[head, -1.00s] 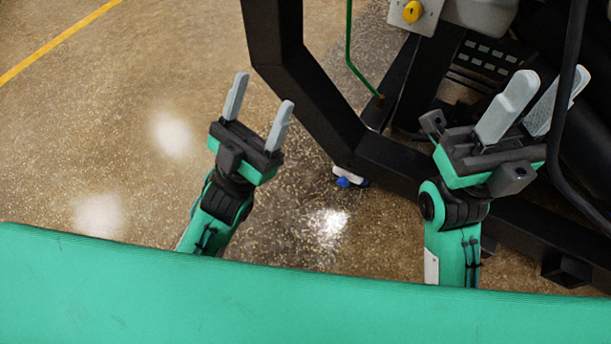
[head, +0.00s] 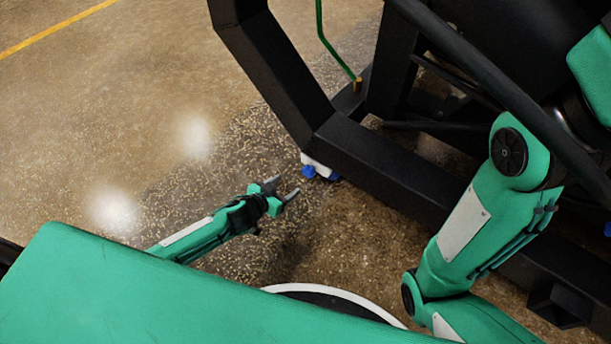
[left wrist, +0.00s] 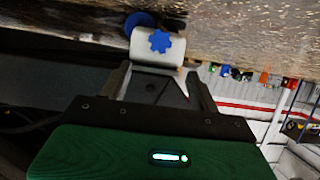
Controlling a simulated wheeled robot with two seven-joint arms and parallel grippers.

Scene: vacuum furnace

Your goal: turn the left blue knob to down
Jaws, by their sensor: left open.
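The left blue knob (head: 308,172) sits on a small white fitting at the foot of the black frame in the head view. In the left wrist view a star-shaped blue knob (left wrist: 160,42) faces me on a white cylinder. My left gripper (head: 287,187) is low over the floor, just left of and below the knob in the head view. It is open, and its fingers point toward the knob without visible contact. The fingers (left wrist: 157,75) also show in the left wrist view, apart, with the knob ahead between them. My right gripper is outside the head view.
The black frame (head: 375,165) runs beside the knob to the lower right. A round blue part (left wrist: 139,22) sits beside the white cylinder. A green rod (head: 335,52) stands behind. Speckled floor (head: 130,140) to the left is clear. My right arm crosses the right side.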

